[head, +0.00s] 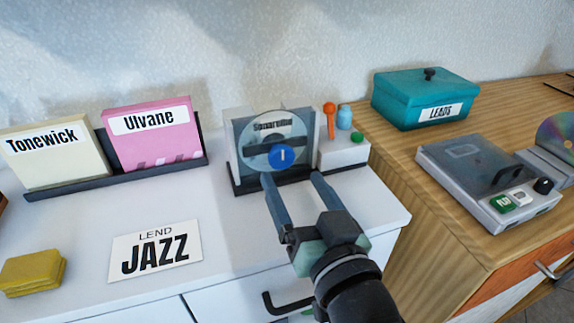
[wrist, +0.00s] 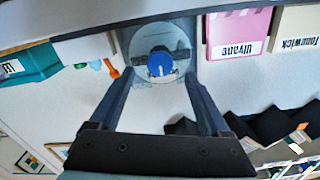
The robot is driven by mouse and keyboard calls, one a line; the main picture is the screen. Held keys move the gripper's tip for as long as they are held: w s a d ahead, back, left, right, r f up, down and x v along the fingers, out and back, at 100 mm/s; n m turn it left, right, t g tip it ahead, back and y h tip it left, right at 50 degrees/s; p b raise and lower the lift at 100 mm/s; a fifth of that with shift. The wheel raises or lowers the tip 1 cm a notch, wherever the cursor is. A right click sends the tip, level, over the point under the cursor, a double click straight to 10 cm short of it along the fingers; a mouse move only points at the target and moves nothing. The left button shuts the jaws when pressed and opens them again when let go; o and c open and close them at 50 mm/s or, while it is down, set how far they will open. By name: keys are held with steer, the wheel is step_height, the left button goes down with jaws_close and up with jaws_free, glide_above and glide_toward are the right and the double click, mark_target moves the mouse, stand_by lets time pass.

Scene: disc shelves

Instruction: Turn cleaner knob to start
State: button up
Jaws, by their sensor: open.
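The cleaner's blue knob (head: 281,156), with a white mark on its face, sits low on a clear round disc (head: 268,133) in front of a grey upright case. In the wrist view the knob (wrist: 160,64) shows between the finger ends, with its white mark. My gripper (head: 291,177) is open, one finger on each side just in front of the knob; the fingers look apart from it. In the wrist view my gripper (wrist: 158,80) holds nothing. The cleaner stands in a dark holder (head: 237,187); its label is partly hidden by the disc.
A white box (head: 345,153) with an orange brush (head: 329,118) and a blue bottle (head: 344,117) stands close on the right. Sleeves in a dark rack (head: 120,180) stand left. A player (head: 485,180) and teal box (head: 420,97) sit on the wooden cabinet. A JAZZ card (head: 155,253) lies in front.

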steer(key=v, duration=0.7)
steer(key=shift+s, duration=0.35)
